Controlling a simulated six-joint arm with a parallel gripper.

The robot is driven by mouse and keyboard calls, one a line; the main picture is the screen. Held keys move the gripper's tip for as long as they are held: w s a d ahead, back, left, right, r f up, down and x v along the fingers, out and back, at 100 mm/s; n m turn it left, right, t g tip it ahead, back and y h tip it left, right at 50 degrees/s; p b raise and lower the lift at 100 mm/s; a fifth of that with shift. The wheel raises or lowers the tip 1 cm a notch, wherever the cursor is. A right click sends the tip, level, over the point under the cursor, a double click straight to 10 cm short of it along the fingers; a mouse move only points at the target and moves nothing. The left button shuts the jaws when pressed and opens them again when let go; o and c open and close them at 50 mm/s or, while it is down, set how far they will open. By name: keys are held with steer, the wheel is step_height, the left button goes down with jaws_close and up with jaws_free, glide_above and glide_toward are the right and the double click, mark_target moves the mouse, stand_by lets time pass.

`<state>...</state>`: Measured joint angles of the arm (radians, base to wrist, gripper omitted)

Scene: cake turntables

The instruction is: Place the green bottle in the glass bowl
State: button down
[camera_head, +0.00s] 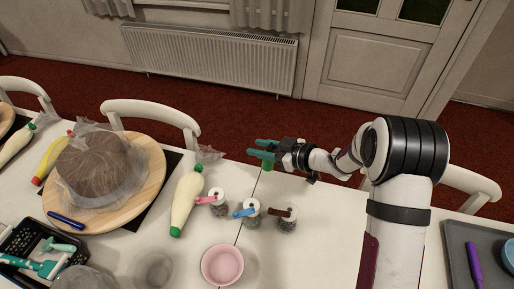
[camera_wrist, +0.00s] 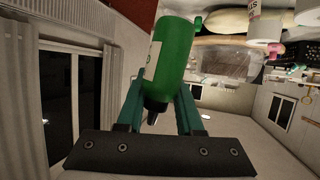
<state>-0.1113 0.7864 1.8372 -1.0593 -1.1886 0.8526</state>
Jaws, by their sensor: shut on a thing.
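The green bottle (camera_wrist: 176,52) is between the two teal fingers of my gripper (camera_wrist: 160,88) in the wrist view. Its dark tip points down between the fingers in that picture. In the head view my gripper (camera_head: 264,149) is above the table's far edge, and a small part of the green bottle (camera_head: 268,163) shows below the fingers. A clear, greyish bowl (camera_head: 155,269), which looks like the glass bowl, stands on the table at the front, left of the pink bowl. My gripper is well behind and to the right of it. The bottle's far end is partly hidden in the head view.
A pink bowl (camera_head: 222,265) and several jars with coloured clips, one blue (camera_head: 245,212), stand between gripper and bowl. A cream piping bag (camera_head: 187,203) lies left of them. A wrapped cake on a wooden turntable (camera_head: 152,190) and a black basket (camera_head: 15,243) are farther left.

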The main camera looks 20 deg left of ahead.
steer(key=s+a+r+n+g+h, duration=0.2)
steer(key=s+a+n+g, duration=0.6)
steer(key=s, duration=0.6)
steer(key=s+a+r+n+g+h, duration=0.1)
steer(key=s+a+n+g, duration=0.5)
steer(key=s+a, duration=0.65)
steer(key=s+d+n+g+h, duration=0.2)
steer(key=s+d+n+h, duration=0.15)
steer(key=s, duration=0.75)
steer(key=shift+n, duration=0.35)
steer(key=f, duration=1)
steer(key=shift+w+a+f, duration=0.15)
steer(key=shift+w+a, duration=0.05)
steer(key=shift+a, duration=0.15)
steer(key=shift+c, duration=2.4)
jaws_free()
